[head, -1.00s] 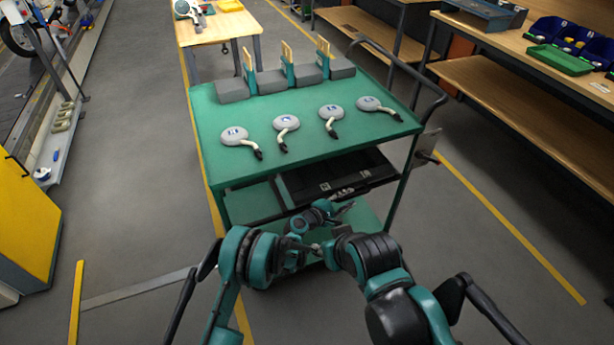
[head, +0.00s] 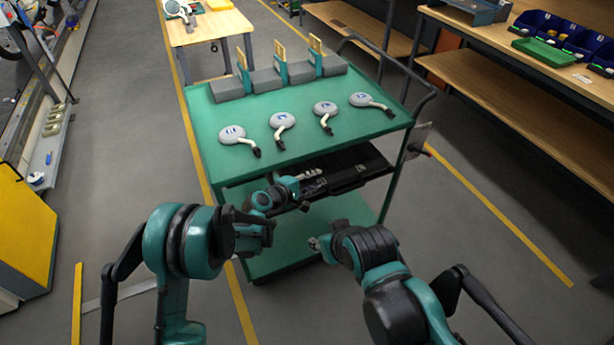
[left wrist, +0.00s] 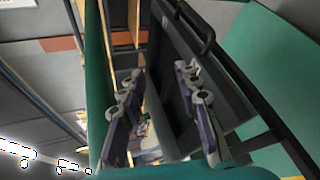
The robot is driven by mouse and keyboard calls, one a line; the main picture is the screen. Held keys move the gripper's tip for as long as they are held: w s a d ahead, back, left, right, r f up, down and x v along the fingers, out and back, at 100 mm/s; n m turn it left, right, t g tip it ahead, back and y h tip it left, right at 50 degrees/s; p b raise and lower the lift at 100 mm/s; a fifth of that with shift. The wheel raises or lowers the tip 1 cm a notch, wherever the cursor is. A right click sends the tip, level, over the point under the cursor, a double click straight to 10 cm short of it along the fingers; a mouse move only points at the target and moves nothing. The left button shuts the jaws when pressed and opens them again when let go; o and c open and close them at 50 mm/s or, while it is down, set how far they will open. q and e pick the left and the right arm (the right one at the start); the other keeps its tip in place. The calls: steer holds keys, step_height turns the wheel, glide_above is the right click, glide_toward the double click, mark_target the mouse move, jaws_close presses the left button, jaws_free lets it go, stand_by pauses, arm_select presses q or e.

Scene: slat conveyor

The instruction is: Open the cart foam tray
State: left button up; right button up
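The green cart (head: 310,135) stands ahead of me. Its dark foam tray (head: 362,172) sits below the green top, and my left arm partly hides the tray's left part. My left gripper (head: 308,178) is at the tray's front edge. In the left wrist view, the two fingers of my left gripper (left wrist: 160,95) are spread apart, with a dark panel, likely the tray (left wrist: 176,65), behind and between them. I cannot tell whether they touch it. My right gripper (head: 316,243) is low in front of the cart's lower shelf, mostly hidden by its arm.
Several grey round-headed tools (head: 282,121) lie on the cart top, with grey blocks (head: 265,80) behind them. The lower green shelf (head: 350,208) looks bare. A yellow cabinet (head: 25,230) stands left and a wooden workbench (head: 520,55) right. Open floor lies either side of the cart.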

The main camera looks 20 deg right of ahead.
arm_select(q)
steer(key=shift+s+a+r+m+y, duration=0.1)
steer(key=shift+a+r+m+y, duration=0.1)
steer(key=shift+a+r, duration=0.55)
steer(key=shift+s+a+r+m+y, duration=0.1)
steer(key=shift+a+r+m, duration=0.1)
steer(key=shift+a+r, duration=0.45)
steer(key=shift+d+r, duration=0.1)
steer(key=shift+r, duration=0.1)
